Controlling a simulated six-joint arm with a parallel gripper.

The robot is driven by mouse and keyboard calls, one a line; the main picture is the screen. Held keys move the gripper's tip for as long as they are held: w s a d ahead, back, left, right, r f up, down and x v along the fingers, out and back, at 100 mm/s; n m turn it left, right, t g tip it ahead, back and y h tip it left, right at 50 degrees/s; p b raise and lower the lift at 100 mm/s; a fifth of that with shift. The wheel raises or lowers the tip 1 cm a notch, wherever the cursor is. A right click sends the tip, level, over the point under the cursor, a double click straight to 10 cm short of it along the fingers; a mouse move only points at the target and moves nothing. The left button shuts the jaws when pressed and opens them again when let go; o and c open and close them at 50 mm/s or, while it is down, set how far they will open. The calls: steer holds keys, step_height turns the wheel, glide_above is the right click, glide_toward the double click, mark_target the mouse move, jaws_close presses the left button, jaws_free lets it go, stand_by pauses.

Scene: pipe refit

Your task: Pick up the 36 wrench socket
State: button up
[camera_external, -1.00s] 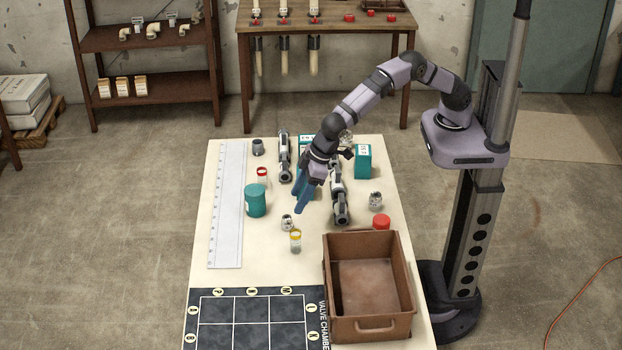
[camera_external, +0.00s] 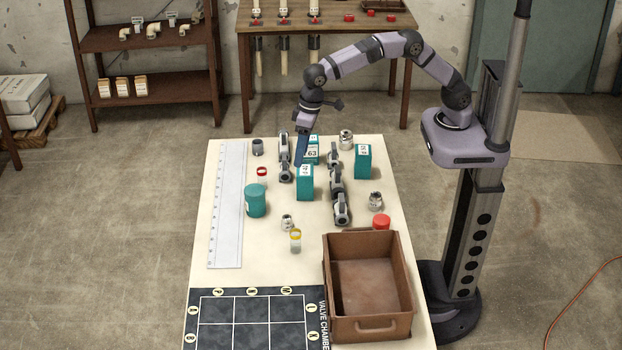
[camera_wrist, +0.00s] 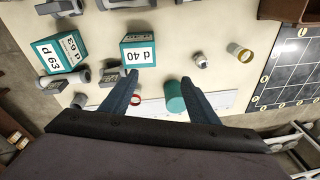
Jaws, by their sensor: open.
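Several sockets or ring-like fittings are on the table, and no "36" mark is readable, so I cannot tell which is the 36 wrench socket. A small silver one (camera_external: 287,222) lies near the yellow-lidded jar and shows in the wrist view (camera_wrist: 200,61). Another silver one (camera_external: 375,200) is by the red cap, one (camera_external: 346,139) is at the back, and a dark grey one (camera_external: 258,147) is at the back left. My gripper (camera_external: 299,164) is open and empty above the back of the table, by the teal boxes. Its blue fingers (camera_wrist: 160,82) are spread in the wrist view.
Teal boxes, one marked d 40 (camera_wrist: 137,52) and one d 63 (camera_wrist: 62,52), stand near grey pipe fittings (camera_external: 341,205). A teal canister (camera_external: 255,201), a yellow-lidded jar (camera_external: 295,241) and a brown bin (camera_external: 402,268) stand forward. A ruler (camera_external: 228,205) lies left.

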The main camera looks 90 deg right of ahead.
steer(key=s+d+f+m+g+y, duration=0.1)
steer(key=s+d+m+y, duration=0.2)
steer(key=s+d+m, duration=0.5)
steer(key=s+d+f+m+g+y, duration=0.1)
steer(key=s+d+m+y, duration=0.2)
steer(key=d, duration=0.9)
steer(key=s+d+r+m+t+h+p, duration=0.1)
steer(key=s+d+r+m+t, duration=0.2)
steer(key=s+d+m+t, duration=0.45)
steer(key=s+d+r+m+t+p, duration=0.1)
steer(key=s+d+r+m+t, duration=0.3)
steer(key=m, duration=0.6)
glide_toward(348, 132)
steer(key=w+a, duration=0.1)
steer(key=w, duration=0.1)
steer(key=shift+w+a+f+t, duration=0.1)
steer(key=shift+w+f+t, duration=0.1)
steer(key=shift+f, duration=0.2)
steer(key=shift+w+f+t, duration=0.1)
steer(key=shift+f+t, duration=0.05)
steer(key=shift+f, duration=0.3)
steer(key=shift+p+x, duration=0.45)
steer(key=shift+x, duration=1.1)
steer(key=shift+p+x, duration=0.6)
steer(key=shift+x, duration=1.45)
steer(key=shift+s+a, duration=0.1)
